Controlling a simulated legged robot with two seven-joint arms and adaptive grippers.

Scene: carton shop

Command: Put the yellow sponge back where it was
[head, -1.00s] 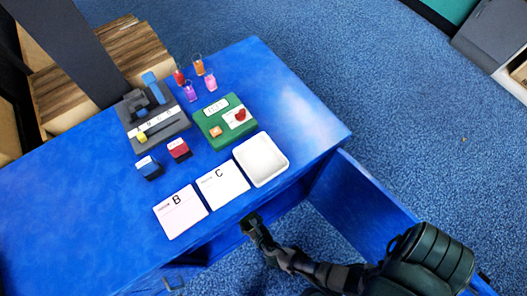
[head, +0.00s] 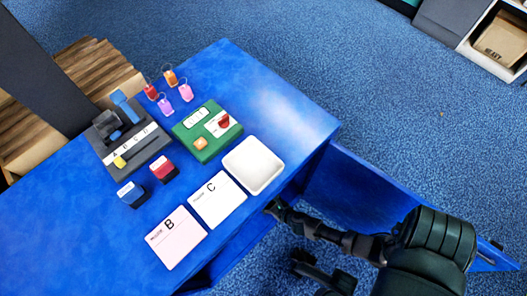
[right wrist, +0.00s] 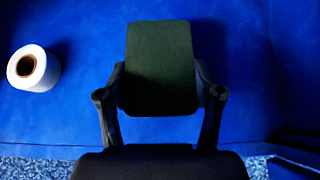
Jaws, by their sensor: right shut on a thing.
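My right gripper (head: 272,208) is at the table's front edge, beside the white tray. In the right wrist view its two fingers (right wrist: 160,100) are shut on a dark green flat block (right wrist: 160,65). No yellow shows on this face, so I cannot tell by colour whether it is the yellow sponge. The block stands out ahead of the fingers over a blue surface (right wrist: 230,70). A small yellow piece (head: 119,162) sits on the grey lettered holder (head: 140,155) on the table. I do not make out my left gripper.
The white tray (head: 277,180), cards B (head: 180,245) and C (head: 212,212), a green box (head: 185,135) and several key tags stand on the blue table (head: 60,240). A blue panel (head: 360,200) sticks out at right. A white roll (right wrist: 45,80) lies left of the held block.

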